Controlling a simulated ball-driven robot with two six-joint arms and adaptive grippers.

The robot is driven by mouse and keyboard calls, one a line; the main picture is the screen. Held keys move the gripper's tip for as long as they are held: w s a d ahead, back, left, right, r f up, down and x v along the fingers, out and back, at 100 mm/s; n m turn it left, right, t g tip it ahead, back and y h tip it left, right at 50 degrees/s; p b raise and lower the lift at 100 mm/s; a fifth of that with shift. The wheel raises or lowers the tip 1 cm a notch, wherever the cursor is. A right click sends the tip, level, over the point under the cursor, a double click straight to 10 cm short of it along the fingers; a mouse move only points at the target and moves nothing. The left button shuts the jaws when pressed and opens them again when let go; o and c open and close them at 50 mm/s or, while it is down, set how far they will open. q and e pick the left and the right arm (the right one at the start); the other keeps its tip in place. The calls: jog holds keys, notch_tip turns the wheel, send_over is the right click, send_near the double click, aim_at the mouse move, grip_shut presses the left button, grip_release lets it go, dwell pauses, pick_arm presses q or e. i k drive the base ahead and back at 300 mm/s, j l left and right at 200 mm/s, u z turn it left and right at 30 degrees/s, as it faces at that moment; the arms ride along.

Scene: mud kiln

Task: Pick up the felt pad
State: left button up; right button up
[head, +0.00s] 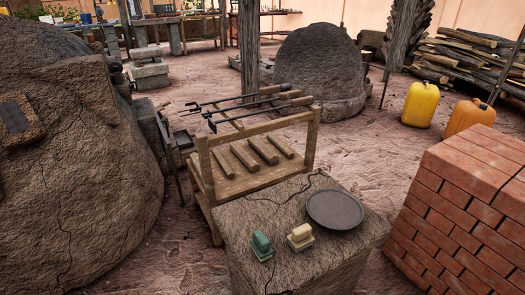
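No thing is plainly a felt pad; I cannot tell which item it is. On top of the stone block (295,262) at the bottom centre lies a dark, round, flat disc or shallow dish (335,209). To its left are two small blocky items on flat bases. One is green (261,244) and the other is cream-coloured (300,236). They stand side by side, apart from each other, near the block's front edge. Neither of my grippers shows in the head view.
A wooden rack (257,165) with long iron tools stands behind the block. A brick stack (466,210) is at the right and a large mud kiln (70,160) at the left. A yellow jerrycan (420,105) and an orange one (469,117) stand behind the bricks.

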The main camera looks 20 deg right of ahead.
aim_at(301, 238)
jog(key=z, duration=1.05)
